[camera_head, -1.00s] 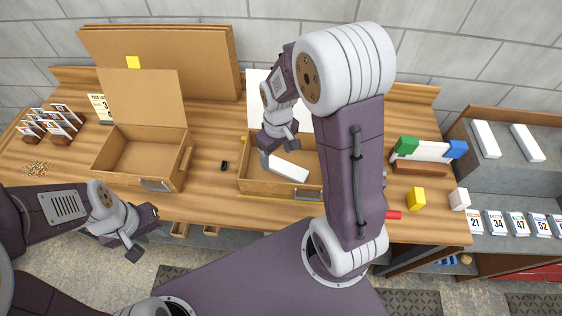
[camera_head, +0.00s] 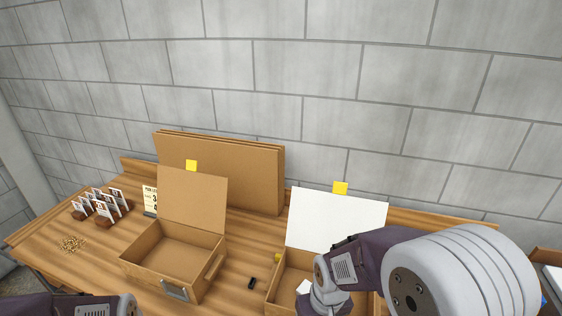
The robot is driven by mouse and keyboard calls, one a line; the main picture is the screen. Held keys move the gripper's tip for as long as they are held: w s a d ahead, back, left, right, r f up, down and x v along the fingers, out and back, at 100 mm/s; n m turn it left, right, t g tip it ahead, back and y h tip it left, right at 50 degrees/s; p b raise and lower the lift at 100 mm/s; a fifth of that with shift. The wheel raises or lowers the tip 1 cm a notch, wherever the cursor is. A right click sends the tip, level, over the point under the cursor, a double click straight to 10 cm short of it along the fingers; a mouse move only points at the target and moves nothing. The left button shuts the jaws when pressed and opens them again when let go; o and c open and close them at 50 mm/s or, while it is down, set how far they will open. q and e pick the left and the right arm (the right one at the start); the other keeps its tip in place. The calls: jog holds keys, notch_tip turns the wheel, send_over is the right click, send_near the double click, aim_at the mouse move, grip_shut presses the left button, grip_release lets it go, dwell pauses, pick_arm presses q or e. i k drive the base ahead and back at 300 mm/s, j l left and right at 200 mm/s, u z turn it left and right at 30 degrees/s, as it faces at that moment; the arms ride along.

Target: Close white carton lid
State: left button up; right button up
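The white carton's lid (camera_head: 335,222) stands open and upright at the back of its box, with a yellow tab (camera_head: 340,188) at its top edge. The box's brown left wall (camera_head: 277,285) shows, and a white piece (camera_head: 304,287) lies inside. My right arm covers much of the box's front and right side, and its gripper is out of sight below the picture. My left arm shows only at the bottom left edge, with its gripper cut off.
A second, brown carton (camera_head: 165,274) stands to the left with its lid (camera_head: 192,200) open. A small black item (camera_head: 252,283) lies between the boxes. Brown boards (camera_head: 245,178) lean at the back. Card holders (camera_head: 100,205) stand at the far left of the table.

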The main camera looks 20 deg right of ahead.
aim_at(318, 220)
jog(key=l, duration=0.75)
jog(key=k+l+u, duration=0.1)
jog(key=l, duration=0.6)
